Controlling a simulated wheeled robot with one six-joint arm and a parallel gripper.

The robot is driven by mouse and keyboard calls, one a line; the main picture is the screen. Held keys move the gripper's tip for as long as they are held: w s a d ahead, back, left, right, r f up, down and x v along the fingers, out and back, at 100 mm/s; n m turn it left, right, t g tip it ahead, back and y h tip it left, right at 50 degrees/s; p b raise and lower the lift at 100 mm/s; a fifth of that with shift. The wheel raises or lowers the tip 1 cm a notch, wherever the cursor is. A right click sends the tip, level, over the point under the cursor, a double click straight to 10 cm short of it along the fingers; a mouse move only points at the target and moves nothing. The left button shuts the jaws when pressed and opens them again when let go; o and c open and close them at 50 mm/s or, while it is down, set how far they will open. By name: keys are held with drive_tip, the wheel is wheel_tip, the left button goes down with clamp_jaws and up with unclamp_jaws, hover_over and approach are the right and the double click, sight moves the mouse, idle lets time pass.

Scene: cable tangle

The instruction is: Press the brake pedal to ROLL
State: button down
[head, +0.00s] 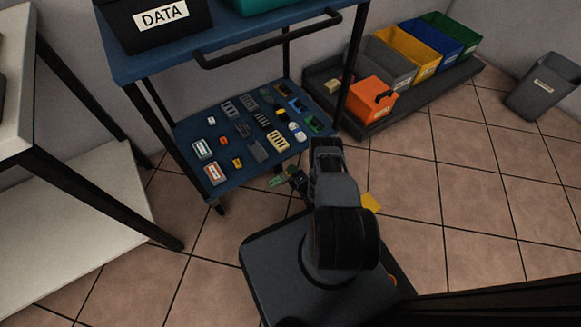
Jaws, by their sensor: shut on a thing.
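The blue cart (176,128) stands in front of me, with a dark caster (220,208) under its near left corner. My gripper (295,178) is low beside the near edge of the cart's lower shelf, partly hidden by my own arm. It is shut on a small green piece with pale marks (278,181), just outside the shelf edge. I cannot tell whether this green piece touches the cart. I cannot make out a brake pedal or a ROLL marking; the cart's near right foot is hidden behind my arm.
Several small parts lie on the lower shelf. A black DATA box (155,28) stands on top, near the cart's handle (265,52). Coloured bins (405,52) stand behind right, with a grey bin (543,87). A white table (85,215) is left.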

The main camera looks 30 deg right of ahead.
drive_tip(key=shift+a+r+n+p, duration=0.1)
drive_tip(key=shift+r+n+p, duration=0.2)
drive_tip(key=shift+n, duration=0.5)
drive_tip(key=c, duration=1.2)
unclamp_jaws()
drive_tip(key=shift+o, duration=0.2)
drive_tip(key=shift+f, duration=0.1)
